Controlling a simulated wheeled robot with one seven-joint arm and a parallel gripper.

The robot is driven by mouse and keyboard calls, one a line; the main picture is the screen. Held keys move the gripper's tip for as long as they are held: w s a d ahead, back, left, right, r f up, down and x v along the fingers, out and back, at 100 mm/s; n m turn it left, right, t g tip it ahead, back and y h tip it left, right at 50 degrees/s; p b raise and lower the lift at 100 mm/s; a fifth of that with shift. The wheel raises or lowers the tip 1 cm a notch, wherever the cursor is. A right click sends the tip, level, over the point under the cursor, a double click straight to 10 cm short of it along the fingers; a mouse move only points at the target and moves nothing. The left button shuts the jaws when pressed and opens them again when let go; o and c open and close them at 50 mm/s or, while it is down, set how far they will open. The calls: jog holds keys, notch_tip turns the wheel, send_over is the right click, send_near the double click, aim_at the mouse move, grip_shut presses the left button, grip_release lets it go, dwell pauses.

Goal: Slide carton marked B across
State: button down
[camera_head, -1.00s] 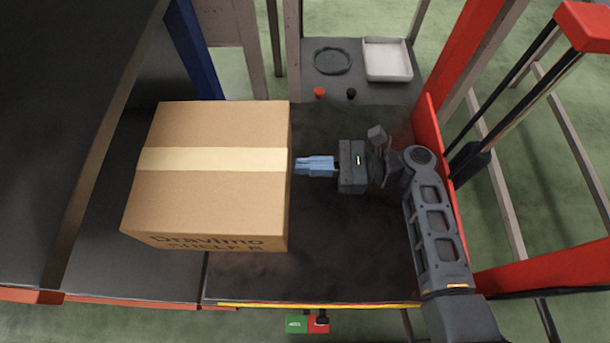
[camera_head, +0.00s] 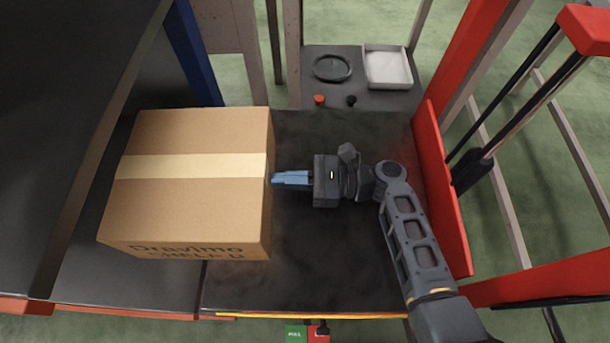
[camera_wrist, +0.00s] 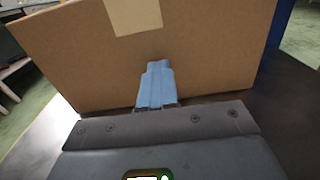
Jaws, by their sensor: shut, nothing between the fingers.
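The brown carton (camera_head: 190,205) has a pale tape strip over its top and dark lettering on its near face; the end of the lettering is too blurred to read surely. It straddles the seam between the dark surface on the left and the dark deck (camera_head: 330,260) on the right. My gripper (camera_head: 276,180) is shut and empty, its blue fingers pointing left at the carton's right side, at or very near contact. In the wrist view the shut fingers (camera_wrist: 156,78) stand in front of the carton's side (camera_wrist: 215,55), below the tape end.
A red side wall (camera_head: 440,190) bounds the deck on the right. A blue post (camera_head: 194,50) stands behind the carton. A side shelf at the back holds a white tray (camera_head: 388,68), a round dish (camera_head: 333,68), and a red and a black knob. A yellow edge strip runs along the front.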

jog(key=a+b, duration=0.3)
jog(key=a, duration=0.8)
jog(key=a+b, duration=0.3)
jog(key=a, duration=0.8)
jog(key=w+a+b, duration=0.1)
jog(key=a+b, duration=0.3)
jog(key=a, duration=0.7)
jog(key=shift+a+f, duration=0.1)
jog(key=shift+a, duration=0.6)
jog(key=shift+d+r, duration=0.1)
jog(key=shift+r, duration=0.1)
jog(key=d+p, duration=0.3)
jog(key=d, duration=0.4)
jog(key=shift+s+d+f, duration=0.1)
jog(key=shift+d, duration=0.3)
